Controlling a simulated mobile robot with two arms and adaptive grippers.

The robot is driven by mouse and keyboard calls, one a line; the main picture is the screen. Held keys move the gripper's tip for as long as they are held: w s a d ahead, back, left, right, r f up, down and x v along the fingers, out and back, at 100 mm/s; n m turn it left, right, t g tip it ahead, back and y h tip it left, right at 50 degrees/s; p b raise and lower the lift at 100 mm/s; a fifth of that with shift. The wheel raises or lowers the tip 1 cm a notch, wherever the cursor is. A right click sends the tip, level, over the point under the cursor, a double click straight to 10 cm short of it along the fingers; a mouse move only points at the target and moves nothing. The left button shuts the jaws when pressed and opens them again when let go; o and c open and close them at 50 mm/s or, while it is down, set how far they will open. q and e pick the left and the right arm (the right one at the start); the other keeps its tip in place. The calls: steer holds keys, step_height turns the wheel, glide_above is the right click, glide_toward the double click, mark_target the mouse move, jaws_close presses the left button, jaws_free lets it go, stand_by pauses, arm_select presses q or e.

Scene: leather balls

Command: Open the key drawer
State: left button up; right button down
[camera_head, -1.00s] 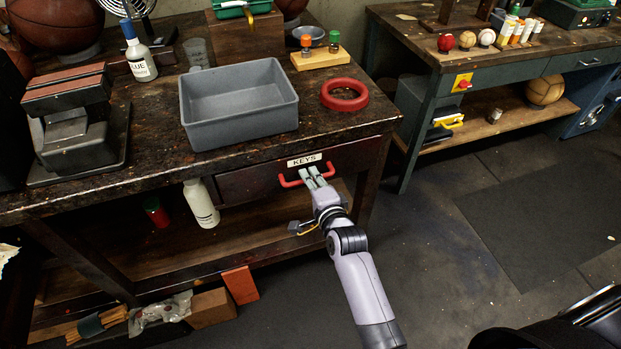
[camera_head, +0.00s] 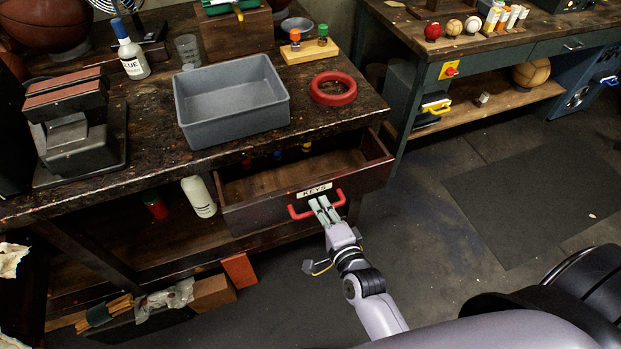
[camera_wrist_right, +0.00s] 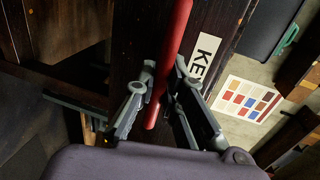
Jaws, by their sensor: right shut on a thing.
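The key drawer (camera_head: 270,211) is a dark wooden drawer under the workbench, with a white "KEYS" label (camera_head: 314,190) and a red bar handle (camera_head: 301,212). It stands pulled out, and its bare wooden inside shows. Several small coloured things sit at its back, partly under the bench top. My right gripper (camera_head: 326,208) is shut on the red handle. In the right wrist view, the red handle (camera_wrist_right: 172,60) passes between the two fingers, beside the partly hidden label (camera_wrist_right: 203,58). My left gripper is not in view.
A grey bin (camera_head: 233,108) and a red ring (camera_head: 333,89) rest on the bench above the drawer. A white bottle (camera_head: 199,197) stands on the shelf to its left. The floor (camera_head: 420,200) to the right of the drawer is clear.

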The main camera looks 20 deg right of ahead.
steer(key=f+p+v, duration=0.2)
steer(key=v, duration=1.1)
steer(key=shift+s+f, duration=0.3)
steer(key=shift+f, duration=0.1)
steer(key=c, duration=1.7)
jaws_free()
steer(key=shift+o, duration=0.2)
steer(key=v, duration=1.2)
